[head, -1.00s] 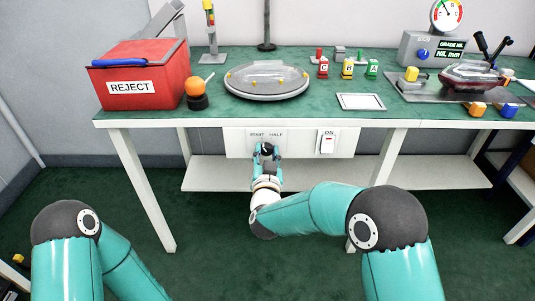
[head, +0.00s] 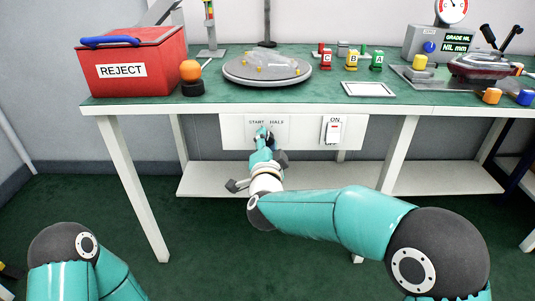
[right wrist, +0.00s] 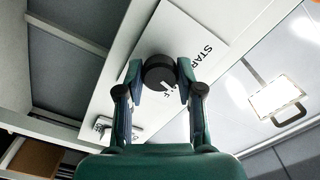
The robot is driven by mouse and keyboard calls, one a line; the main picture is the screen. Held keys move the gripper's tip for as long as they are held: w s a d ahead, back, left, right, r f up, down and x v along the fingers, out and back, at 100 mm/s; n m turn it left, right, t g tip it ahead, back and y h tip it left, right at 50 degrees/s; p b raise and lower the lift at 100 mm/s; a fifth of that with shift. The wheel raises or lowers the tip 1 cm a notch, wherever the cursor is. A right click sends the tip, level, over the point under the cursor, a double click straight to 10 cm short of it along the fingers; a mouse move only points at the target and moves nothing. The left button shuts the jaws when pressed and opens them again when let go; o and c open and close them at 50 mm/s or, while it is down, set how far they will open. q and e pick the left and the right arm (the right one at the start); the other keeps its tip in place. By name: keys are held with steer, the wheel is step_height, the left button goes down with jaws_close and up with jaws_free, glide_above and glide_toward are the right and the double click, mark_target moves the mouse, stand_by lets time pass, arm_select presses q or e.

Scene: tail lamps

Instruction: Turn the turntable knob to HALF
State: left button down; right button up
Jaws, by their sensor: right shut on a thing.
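The black round knob (right wrist: 157,70) sits on a white label plate under the table edge. My right gripper (right wrist: 161,82) is shut on it, with one finger on each side, in the right wrist view. In the head view my right gripper (head: 263,134) reaches the plate (head: 282,133) below the words START and HALF and hides the knob. A pale mark shows at the knob's edge, but I cannot tell which word it points to. The grey turntable (head: 240,77) stands on the table above, with a clear lamp on it. My left gripper is out of view.
A white ON switch (head: 333,130) is right of the knob plate. A red REJECT bin (head: 121,83) and an orange button (head: 190,70) stand left of the turntable. A white lower shelf (head: 215,181) runs under the table.

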steer(key=shift+d+f+m+b, duration=0.15)
steer(key=shift+d+m+b, duration=0.05)
steer(key=shift+m+b, duration=1.3)
steer(key=o, duration=1.2)
steer(key=shift+c, duration=0.2)
steer(key=shift+a, duration=0.1)
steer(key=shift+s, duration=0.65)
steer(key=s, duration=1)
steer(key=shift+s, duration=0.35)
